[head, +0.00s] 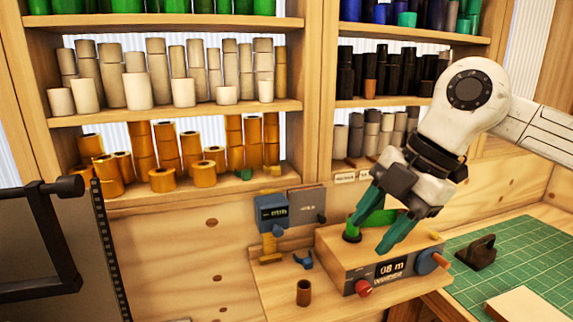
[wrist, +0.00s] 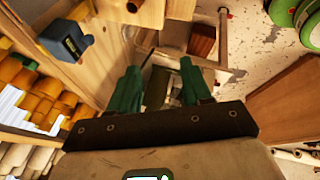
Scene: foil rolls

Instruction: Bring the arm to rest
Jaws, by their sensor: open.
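My gripper (head: 374,226) hangs fingers-down over the wooden winding box (head: 335,248) on the bench. Its two green fingers are spread apart. In the wrist view my gripper (wrist: 157,78) also shows both fingers apart, with no thing clearly held between them. The box has a display reading about 08 m, a red knob (head: 364,288) and a blue knob (head: 428,263). Green parts show on top of the box behind the fingers; I cannot tell whether they are a roll. The fingers overlap the box in the head view, so contact cannot be told.
A blue meter (head: 271,212) is left of the box. A small brown cylinder (head: 303,292) stands in front. A green cutting mat (head: 520,260) with a dark tool (head: 477,252) lies right.

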